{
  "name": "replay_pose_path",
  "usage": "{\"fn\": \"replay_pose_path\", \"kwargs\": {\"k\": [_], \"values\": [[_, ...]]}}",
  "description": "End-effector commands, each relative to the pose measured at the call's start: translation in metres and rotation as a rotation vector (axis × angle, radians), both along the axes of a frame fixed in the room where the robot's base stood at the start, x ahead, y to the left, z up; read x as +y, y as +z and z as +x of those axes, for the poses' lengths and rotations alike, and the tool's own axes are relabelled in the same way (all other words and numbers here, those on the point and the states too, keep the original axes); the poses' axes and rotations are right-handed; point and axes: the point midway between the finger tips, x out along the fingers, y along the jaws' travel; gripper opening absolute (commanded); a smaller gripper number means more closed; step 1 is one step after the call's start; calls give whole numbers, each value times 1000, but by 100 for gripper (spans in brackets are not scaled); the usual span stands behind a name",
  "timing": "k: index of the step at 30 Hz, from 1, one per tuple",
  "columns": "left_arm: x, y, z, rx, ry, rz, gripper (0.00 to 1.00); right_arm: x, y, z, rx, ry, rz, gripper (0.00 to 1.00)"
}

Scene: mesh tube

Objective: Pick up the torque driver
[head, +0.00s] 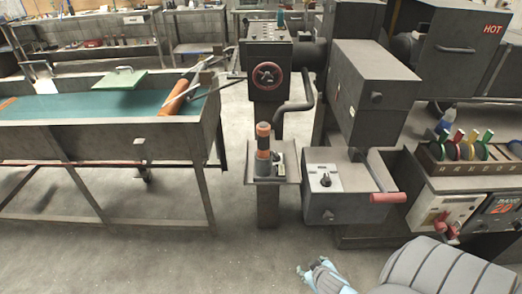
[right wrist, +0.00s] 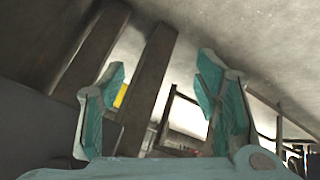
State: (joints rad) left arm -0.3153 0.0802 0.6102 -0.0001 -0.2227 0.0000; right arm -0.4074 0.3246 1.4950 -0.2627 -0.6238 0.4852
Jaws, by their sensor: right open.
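An orange and black upright tool (head: 263,141), which looks like the torque driver, stands on a small grey pedestal shelf (head: 287,175) in the middle of the head view. My right gripper (head: 312,265) is low in the head view, in front of the pedestal and to its right, well apart from the tool. In the right wrist view my right gripper (right wrist: 160,80) shows its two teal fingers spread wide with nothing between them. The tool cannot be made out in the right wrist view. My left gripper is not in view.
A long trough table (head: 180,135) with a green lining stands at left. A machine with a red handwheel (head: 267,76) is behind the pedestal. A grey box (head: 345,205) with a red-handled lever (head: 388,198) juts out at right. The floor (head: 200,255) in front is clear.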

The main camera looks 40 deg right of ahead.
Motion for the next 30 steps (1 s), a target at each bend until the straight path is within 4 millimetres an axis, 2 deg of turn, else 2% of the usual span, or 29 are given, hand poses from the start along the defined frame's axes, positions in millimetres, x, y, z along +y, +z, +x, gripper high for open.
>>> {"fn": "replay_pose_path", "kwargs": {"k": [1,2,3,6,9,10,12,15,21,30], "values": [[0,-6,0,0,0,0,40,-9,52,34,-124,-13,-40,57],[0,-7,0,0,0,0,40,-11,88,52,-204,-29,-57,57],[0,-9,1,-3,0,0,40,-11,137,69,-313,-48,-73,57],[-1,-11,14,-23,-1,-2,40,-8,244,101,-609,-62,-73,57],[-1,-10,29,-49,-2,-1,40,1,320,128,-871,14,-23,57],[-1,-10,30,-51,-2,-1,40,5,335,133,-924,43,-3,57],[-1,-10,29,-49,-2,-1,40,12,355,143,-996,92,33,57],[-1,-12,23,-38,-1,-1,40,12,364,161,-1029,111,53,57],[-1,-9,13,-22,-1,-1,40,0,366,212,-1028,108,58,57],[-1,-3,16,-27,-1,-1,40,-18,366,257,-1024,107,57,57]]}}
